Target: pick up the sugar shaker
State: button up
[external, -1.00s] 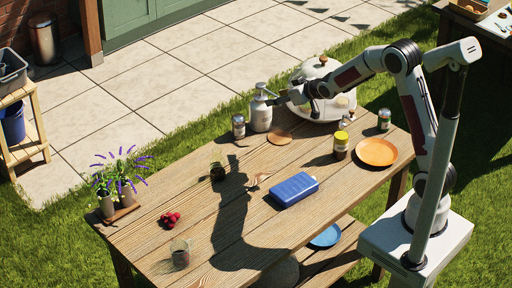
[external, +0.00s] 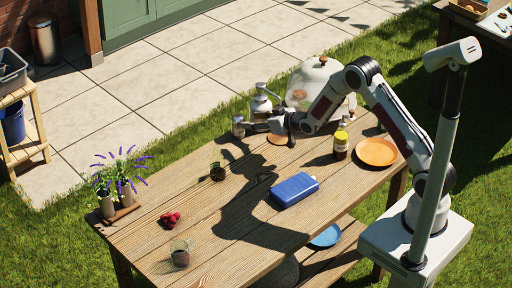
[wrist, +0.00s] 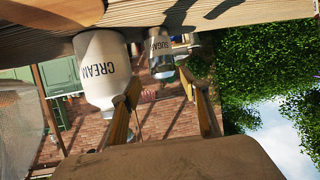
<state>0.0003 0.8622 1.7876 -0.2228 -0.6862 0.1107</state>
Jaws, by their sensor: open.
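The sugar shaker (external: 238,127) is a small jar with a silver top, upright near the table's far edge. My gripper (external: 254,128) is open and empty, low over the table just right of the shaker. Its two fingers (wrist: 158,84) point toward the shaker, apart from it as far as I can tell. The white CREAM pump bottle (wrist: 101,70) is close beside one finger; the bottle (external: 260,112) stands behind the gripper.
A glass dome (external: 312,82) stands at the far right. A wooden disc (external: 278,139) lies by my gripper.

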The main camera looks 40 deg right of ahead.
aim_at(238, 123)
jog(key=shift+w+f, duration=0.1)
jog(key=shift+f, duration=0.2)
jog(key=shift+w+a, duration=0.1)
jog(key=shift+w, duration=0.05)
jog(key=shift+x, duration=1.15)
jog(key=shift+w+f, duration=0.1)
jog(key=shift+x, duration=2.5)
jog(key=shift+a+f, duration=0.1)
jog(key=shift+a, duration=0.05)
